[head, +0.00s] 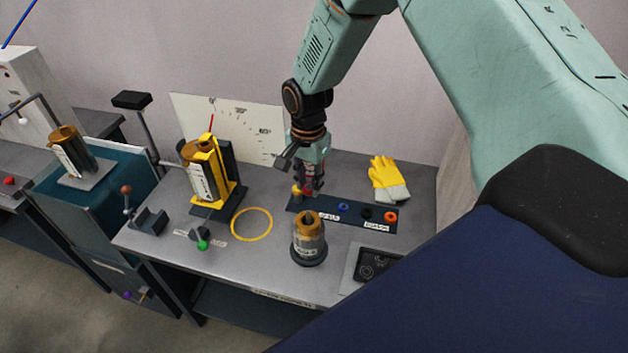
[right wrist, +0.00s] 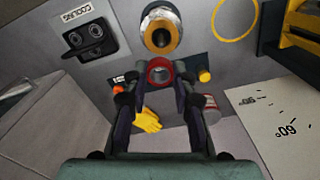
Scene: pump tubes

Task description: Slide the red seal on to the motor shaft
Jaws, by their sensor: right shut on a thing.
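The red seal (right wrist: 160,72) is a small ring held between the fingertips of my right gripper (right wrist: 160,80), which is shut on it. In the head view my right gripper (head: 308,187) points down above the left part of the dark seal strip, and the seal is mostly hidden. A motor (head: 308,245) with a brass top and silver body stands upright on a dark round base, in front of the gripper. Its top (right wrist: 160,30) is a pale and brass ring around a dark centre; I cannot clearly make out the shaft. Seal and motor look apart. My left gripper is not in view.
The dark strip (head: 325,215) carries blue (head: 343,207), black and orange (head: 390,216) seals. Yellow gloves (head: 388,179) lie behind it. A black cooling panel (head: 378,264) is right of the motor. A yellow ring (head: 251,224) and yellow stand (head: 222,175) are to its left.

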